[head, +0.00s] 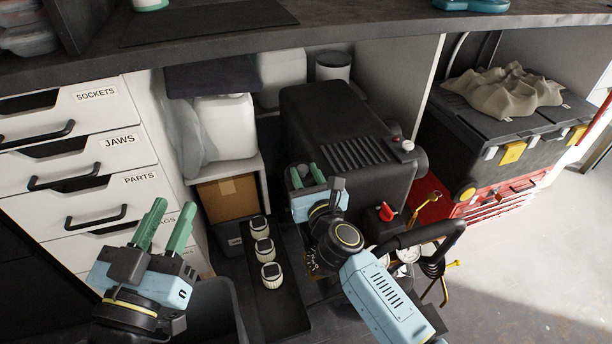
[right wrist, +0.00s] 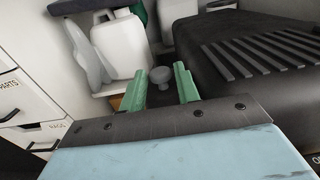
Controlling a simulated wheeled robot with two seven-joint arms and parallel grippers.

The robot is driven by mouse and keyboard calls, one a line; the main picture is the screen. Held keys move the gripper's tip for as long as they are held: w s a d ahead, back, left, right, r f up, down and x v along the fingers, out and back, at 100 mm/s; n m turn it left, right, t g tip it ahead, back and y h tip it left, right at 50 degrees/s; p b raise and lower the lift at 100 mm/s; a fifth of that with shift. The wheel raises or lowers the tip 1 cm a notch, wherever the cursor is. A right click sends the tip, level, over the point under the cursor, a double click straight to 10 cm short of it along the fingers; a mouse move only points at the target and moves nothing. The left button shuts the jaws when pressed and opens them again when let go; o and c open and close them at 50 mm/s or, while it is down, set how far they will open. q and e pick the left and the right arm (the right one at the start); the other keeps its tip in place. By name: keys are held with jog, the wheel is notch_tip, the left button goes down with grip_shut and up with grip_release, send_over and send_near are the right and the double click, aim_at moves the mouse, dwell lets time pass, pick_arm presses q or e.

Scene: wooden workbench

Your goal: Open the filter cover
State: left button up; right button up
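A black machine (head: 340,120) with a ribbed top stands under the bench. It also fills the right of the right wrist view (right wrist: 262,65). No part is labelled as the filter cover. A small grey round knob (right wrist: 160,77) shows between and beyond my right gripper's green fingers in the right wrist view; I cannot tell whether they touch it. My right gripper (head: 307,174) is open at the machine's left side in the head view. My left gripper (head: 171,213) is open and empty in front of the drawers, away from the machine.
White drawers (head: 95,140) stand at left. A white jug (head: 225,125) sits on a shelf above a cardboard box (head: 228,195). Several white-rimmed round parts (head: 264,250) lie on a dark strip. A red knob (head: 386,212) and gauges (head: 407,251) are at the machine's front. Floor at right is clear.

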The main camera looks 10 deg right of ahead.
grip_shut()
dwell(0.3)
